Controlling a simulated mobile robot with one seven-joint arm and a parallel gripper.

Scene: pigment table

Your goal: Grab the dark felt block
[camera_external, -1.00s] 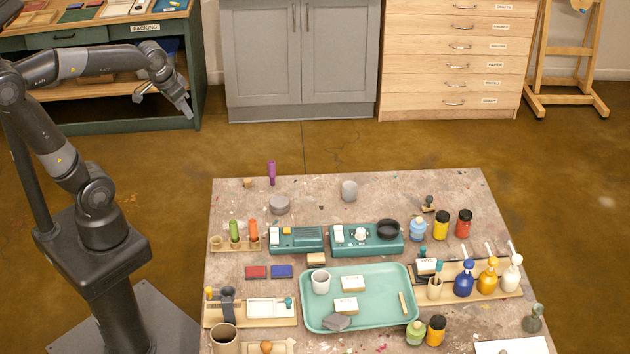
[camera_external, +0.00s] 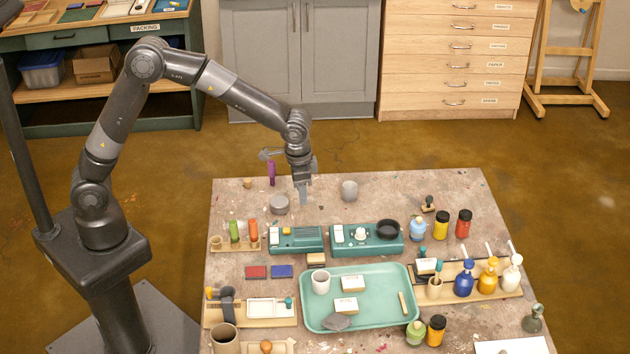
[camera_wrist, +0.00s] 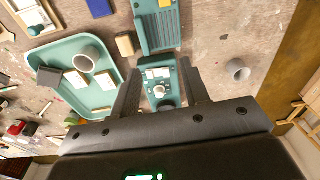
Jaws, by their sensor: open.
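A dark grey block, which looks like the felt block (camera_external: 337,322), lies in the lower left part of the teal tray (camera_external: 385,326). In the wrist view, the dark block (camera_wrist: 48,77) is near the left side of the tray (camera_wrist: 97,99). My gripper (camera_external: 303,198) is above the far part of the table, pointing down, well behind the tray and away from the block. In the wrist view, my gripper (camera_wrist: 159,70) has its fingers apart with nothing held between them; teal devices lie below.
The tray also holds a white cup (camera_external: 321,282), pale blocks (camera_external: 349,284) and a small stick (camera_external: 404,303). Two teal devices (camera_external: 296,240) stand between my gripper and the tray.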

